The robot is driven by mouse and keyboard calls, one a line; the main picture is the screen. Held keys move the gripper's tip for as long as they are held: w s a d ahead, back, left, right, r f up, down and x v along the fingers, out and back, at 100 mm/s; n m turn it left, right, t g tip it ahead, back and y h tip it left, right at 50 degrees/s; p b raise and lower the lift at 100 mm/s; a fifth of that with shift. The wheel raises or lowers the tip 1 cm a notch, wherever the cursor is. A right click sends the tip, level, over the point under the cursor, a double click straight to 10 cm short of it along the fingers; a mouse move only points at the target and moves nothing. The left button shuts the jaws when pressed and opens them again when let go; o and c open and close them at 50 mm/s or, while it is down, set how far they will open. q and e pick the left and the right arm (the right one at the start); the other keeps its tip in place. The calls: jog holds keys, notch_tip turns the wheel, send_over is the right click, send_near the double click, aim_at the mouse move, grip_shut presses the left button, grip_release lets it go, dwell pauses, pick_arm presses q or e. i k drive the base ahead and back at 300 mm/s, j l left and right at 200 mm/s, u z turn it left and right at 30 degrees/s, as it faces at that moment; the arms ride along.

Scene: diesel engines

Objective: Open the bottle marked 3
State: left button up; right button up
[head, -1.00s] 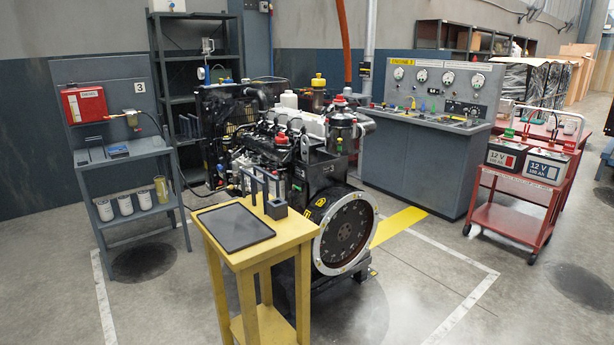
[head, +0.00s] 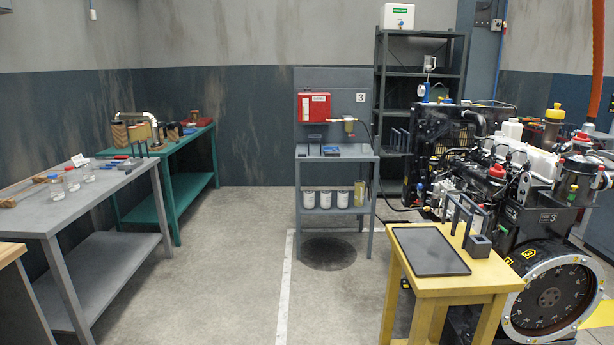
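Several small clear bottles stand on the grey workbench at the left: one with a blue cap (head: 56,188), one beside it (head: 72,181) and one with a red cap (head: 87,172). They are small in view, and I cannot read any number on them. A small white card (head: 79,160) stands behind them, its writing too small to read. Neither of my grippers is in view.
The grey workbench (head: 115,192) also holds wooden-handled tools and a dark rack. A green bench (head: 205,139) stands behind it. A grey stand marked 3 (head: 336,158), a yellow table (head: 470,275) and the engine (head: 500,175) are to the right. Open floor (head: 235,260) lies between.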

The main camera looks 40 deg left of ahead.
aim_at(70, 177)
jog(key=i+j+u, duration=0.2)
jog(key=j+u, duration=0.2)
jog(key=j, duration=0.25)
jog(key=i+j+u, duration=0.3)
jog(key=j+u, duration=0.15)
jog(key=j, duration=0.15)
jog(key=i+j+u, duration=1.2)
jog(key=i+z, duration=0.15)
jog(key=i, duration=0.7)
jog(key=i+j+z, duration=0.2)
jog(key=i, duration=0.65)
jog(key=i+u, duration=0.4)
jog(key=i+l+u, duration=0.35)
jog(key=i+j, duration=0.1)
